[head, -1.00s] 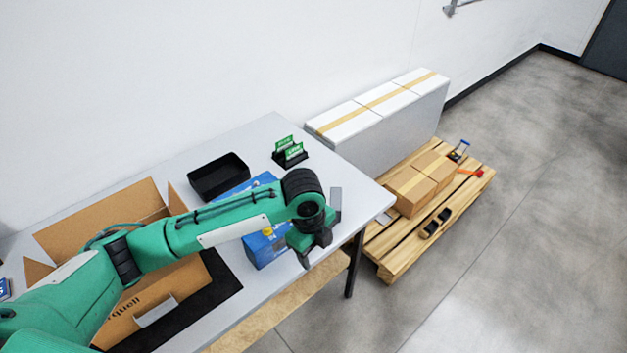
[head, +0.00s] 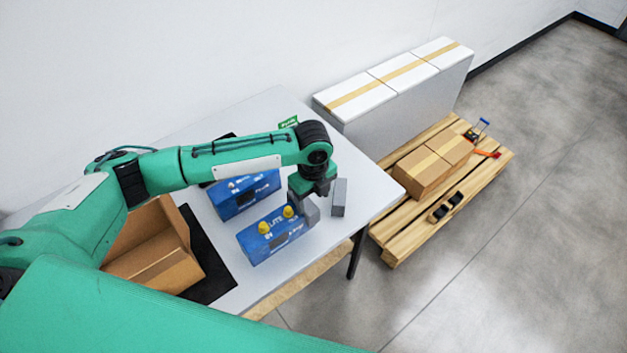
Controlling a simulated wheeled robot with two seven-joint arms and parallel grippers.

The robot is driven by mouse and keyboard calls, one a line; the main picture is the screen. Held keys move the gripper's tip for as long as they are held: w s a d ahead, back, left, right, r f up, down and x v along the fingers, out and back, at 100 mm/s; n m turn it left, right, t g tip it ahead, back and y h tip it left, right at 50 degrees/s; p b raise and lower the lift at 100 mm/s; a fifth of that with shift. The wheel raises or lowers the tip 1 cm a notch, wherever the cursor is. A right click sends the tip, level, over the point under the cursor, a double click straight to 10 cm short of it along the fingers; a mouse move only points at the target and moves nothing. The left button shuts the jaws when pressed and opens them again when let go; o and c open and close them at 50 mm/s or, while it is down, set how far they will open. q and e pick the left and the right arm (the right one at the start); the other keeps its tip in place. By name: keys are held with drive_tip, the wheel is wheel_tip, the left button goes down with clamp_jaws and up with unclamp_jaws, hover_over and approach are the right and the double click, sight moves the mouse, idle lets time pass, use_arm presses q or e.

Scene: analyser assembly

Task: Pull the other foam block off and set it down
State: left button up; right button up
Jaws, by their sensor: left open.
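A grey foam block (head: 339,197) stands on the table near its right edge, just right of my left gripper. My left gripper (head: 304,208) is open and points down at the right end of the front blue unit (head: 274,238), which has two yellow knobs on top. A grey piece shows between the gripper and that end; I cannot tell whether it is a finger or a second foam block. A second blue unit (head: 245,196) lies behind, partly under my left arm. My right gripper is not in view.
An open cardboard box (head: 155,257) stands on a black mat (head: 212,285) at the left of the table (head: 370,188). A green sign (head: 288,122) is at the back. A pallet (head: 395,243) with cartons (head: 434,166) stands on the floor at right. Table space right of the grey block is clear.

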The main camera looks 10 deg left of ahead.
sight(313, 211)
use_arm(q)
drive_tip(key=f, duration=0.2)
drive_tip(key=f+p, duration=0.1)
drive_tip(key=shift+w+f, duration=0.2)
drive_tip(key=shift+f, duration=0.15)
wheel_tip(313, 211, down, 4)
drive_tip(key=shift+r+p, duration=0.15)
drive_tip(key=shift+p, duration=0.25)
drive_tip(key=shift+f, duration=0.7)
drive_tip(key=c, duration=0.9)
drive_tip(key=shift+c, duration=0.9)
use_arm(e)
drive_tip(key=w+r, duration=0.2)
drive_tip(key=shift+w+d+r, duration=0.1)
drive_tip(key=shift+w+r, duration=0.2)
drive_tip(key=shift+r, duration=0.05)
use_arm(q)
drive_tip(key=shift+r+p, duration=0.35)
drive_tip(key=shift+p, duration=0.1)
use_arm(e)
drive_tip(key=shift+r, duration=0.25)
